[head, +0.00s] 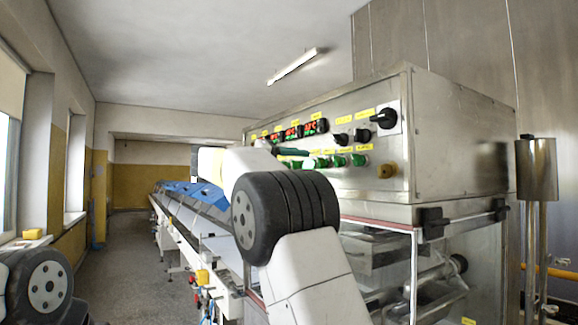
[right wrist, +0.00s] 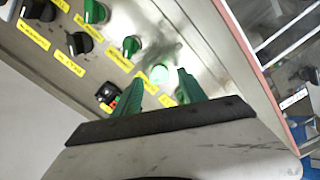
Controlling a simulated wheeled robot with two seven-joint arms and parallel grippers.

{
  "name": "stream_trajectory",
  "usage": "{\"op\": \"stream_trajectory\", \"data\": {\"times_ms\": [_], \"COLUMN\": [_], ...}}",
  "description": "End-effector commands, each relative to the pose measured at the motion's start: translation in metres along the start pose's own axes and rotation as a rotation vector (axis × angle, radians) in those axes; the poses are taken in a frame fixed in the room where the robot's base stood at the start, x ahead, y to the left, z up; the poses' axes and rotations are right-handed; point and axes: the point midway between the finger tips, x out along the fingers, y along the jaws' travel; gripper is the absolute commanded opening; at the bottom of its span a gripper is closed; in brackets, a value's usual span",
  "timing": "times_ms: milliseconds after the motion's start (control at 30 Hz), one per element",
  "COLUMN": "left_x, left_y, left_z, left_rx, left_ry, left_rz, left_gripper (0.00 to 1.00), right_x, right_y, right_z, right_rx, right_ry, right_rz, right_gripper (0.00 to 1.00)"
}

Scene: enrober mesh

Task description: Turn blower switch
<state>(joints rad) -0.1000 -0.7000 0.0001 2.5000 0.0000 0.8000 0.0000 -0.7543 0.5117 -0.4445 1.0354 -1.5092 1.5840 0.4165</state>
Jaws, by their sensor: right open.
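The control panel (head: 345,130) on the steel machine carries black knobs, green buttons and red displays with yellow labels. The labels are too small to read, so I cannot tell which control is the blower switch. My right gripper (head: 284,150) is at the panel's left part in the head view, mostly hidden by my own arm. In the right wrist view its two green fingers (right wrist: 161,83) are apart and empty. A lit green button (right wrist: 160,75) shows between the fingertips; contact is unclear. A dark green knob (right wrist: 131,46) and a black knob (right wrist: 80,43) lie to the left.
A red-black control (right wrist: 107,94) sits just left of the fingers in the wrist view. A large black rotary knob (head: 384,118) is at the panel's right. A handle bar (head: 462,217) juts out below. A blue-covered conveyor (head: 190,190) runs away at left beside open floor.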

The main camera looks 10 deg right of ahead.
Motion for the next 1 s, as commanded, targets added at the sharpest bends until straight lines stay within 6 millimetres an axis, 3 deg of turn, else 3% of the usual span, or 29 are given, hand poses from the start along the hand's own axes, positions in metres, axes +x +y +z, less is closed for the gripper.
{"op": "stream_trajectory", "data": {"times_ms": [200,400,1000], "left_x": [0.000,0.000,0.000], "left_y": [0.000,0.000,0.000], "left_z": [0.000,0.000,0.000], "left_rx": [0.000,0.000,0.000], "left_ry": [0.000,0.000,0.000], "left_rz": [0.000,0.000,0.000], "left_gripper": [0.36,0.36,0.36], "right_x": [-0.041,-0.061,-0.064], "right_y": [-0.001,-0.001,-0.001], "right_z": [-0.001,0.000,0.000], "right_rx": [-0.001,-0.001,-0.001], "right_ry": [0.004,0.001,0.002], "right_rz": [-0.002,-0.001,-0.001], "right_gripper": [0.49,0.49,0.49]}}
